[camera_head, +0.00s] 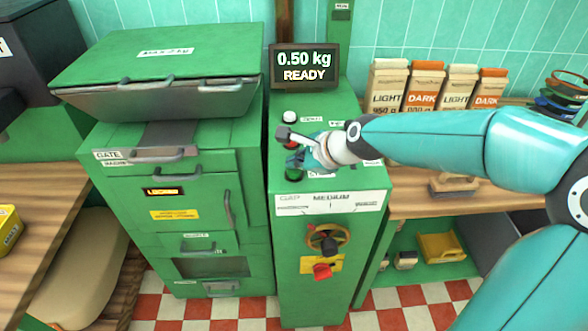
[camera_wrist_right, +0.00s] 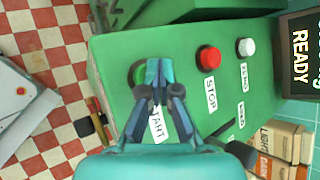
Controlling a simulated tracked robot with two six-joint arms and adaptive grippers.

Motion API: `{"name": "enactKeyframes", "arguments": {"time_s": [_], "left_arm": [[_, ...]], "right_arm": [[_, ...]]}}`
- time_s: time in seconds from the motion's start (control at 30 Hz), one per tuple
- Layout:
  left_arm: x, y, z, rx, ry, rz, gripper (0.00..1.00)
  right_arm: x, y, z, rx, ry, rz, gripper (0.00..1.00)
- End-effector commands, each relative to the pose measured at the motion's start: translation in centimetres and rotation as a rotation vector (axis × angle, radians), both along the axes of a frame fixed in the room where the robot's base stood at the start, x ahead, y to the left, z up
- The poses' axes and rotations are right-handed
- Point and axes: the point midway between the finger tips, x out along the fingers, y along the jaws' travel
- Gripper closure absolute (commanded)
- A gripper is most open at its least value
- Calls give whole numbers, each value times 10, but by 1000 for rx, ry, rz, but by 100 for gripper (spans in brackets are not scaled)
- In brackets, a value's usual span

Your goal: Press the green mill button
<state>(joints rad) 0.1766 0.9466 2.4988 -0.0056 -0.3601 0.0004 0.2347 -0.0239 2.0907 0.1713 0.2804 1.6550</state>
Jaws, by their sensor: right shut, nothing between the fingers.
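The green mill button (camera_wrist_right: 137,74) sits on the green top panel of the mill, beside a "START" label. In the wrist view the fingers of my right gripper (camera_wrist_right: 158,70) cover part of it. In the head view the green button (camera_head: 292,175) shows just in front of my right gripper (camera_head: 294,159). The right gripper is shut and empty, its fingertips over or very near the button. I cannot tell whether they touch it. My left gripper is not in view.
A red STOP button (camera_wrist_right: 208,58) and a white button (camera_wrist_right: 246,47) lie in line with the green one. A display (camera_head: 304,67) behind reads "0.50 kg READY". Coffee bags (camera_head: 424,84) stand on the wooden counter at right. A green cabinet (camera_head: 170,220) stands at left.

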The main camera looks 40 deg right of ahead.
Motion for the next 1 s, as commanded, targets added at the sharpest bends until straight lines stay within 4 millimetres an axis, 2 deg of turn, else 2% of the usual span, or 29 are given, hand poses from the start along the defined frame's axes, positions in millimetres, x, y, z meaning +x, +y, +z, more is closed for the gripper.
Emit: {"name": "enactKeyframes", "arguments": {"time_s": [0.7, 1.0], "left_arm": [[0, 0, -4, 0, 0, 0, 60], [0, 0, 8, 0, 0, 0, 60]], "right_arm": [[0, 0, -7, 0, 2, 1, 100], [0, 0, 4, 1, 3, 0, 100]]}}
